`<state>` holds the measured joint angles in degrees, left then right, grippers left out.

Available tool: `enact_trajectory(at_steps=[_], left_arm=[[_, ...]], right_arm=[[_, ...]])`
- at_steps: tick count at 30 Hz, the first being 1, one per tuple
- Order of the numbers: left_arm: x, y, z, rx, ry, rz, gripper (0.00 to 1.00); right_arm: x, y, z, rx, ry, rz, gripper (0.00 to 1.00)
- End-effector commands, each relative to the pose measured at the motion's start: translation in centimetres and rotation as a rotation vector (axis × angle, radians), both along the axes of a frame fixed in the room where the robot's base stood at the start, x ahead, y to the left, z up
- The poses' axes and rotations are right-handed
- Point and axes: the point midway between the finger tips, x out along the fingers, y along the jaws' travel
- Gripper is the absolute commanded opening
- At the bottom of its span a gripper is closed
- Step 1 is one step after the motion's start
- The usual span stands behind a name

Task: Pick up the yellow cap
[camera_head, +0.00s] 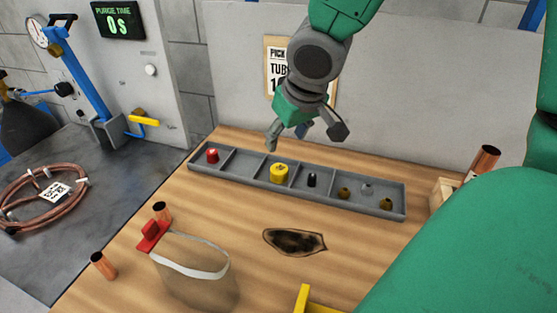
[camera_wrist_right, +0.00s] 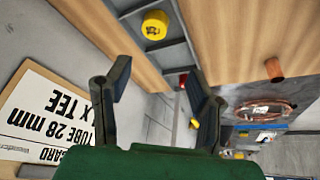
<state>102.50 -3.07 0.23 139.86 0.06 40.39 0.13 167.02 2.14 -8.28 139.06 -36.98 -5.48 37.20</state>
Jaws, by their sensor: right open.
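The yellow cap (camera_head: 279,173) sits in a compartment of the long grey tray (camera_head: 240,168) on the wooden table. It also shows in the right wrist view (camera_wrist_right: 155,25), near the top, beyond the fingertips. My right gripper (camera_head: 306,132) hangs above and behind the tray, a little right of the cap, fingers apart and empty. In the right wrist view its two fingers (camera_wrist_right: 158,82) are spread with nothing between them. The gripper does not touch the cap. My left gripper is not in view.
The tray also holds a red cap (camera_head: 212,156), a black piece (camera_head: 311,179) and several small brass or clear pieces to the right. A tan bag (camera_head: 195,280) with a red clip and copper tube pieces (camera_head: 103,265) stand in front. A copper coil (camera_head: 45,200) lies left.

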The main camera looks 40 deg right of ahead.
Motion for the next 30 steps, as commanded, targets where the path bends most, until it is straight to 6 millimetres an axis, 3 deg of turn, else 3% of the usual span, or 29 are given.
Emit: enact_trajectory(at_steps=[5,13,23,30], left_arm=[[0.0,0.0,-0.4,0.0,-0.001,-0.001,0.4],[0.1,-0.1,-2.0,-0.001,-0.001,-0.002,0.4],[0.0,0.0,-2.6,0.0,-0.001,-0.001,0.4],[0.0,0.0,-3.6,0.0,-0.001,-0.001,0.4]], right_arm=[[0.0,-0.6,-1.5,0.051,0.009,-0.086,0.49],[1.8,-0.9,-6.4,0.046,0.01,-0.082,0.49],[3.0,-1.2,-8.9,0.047,0.005,-0.081,0.49],[4.4,-1.8,-12.5,0.051,0.006,-0.081,0.49]])
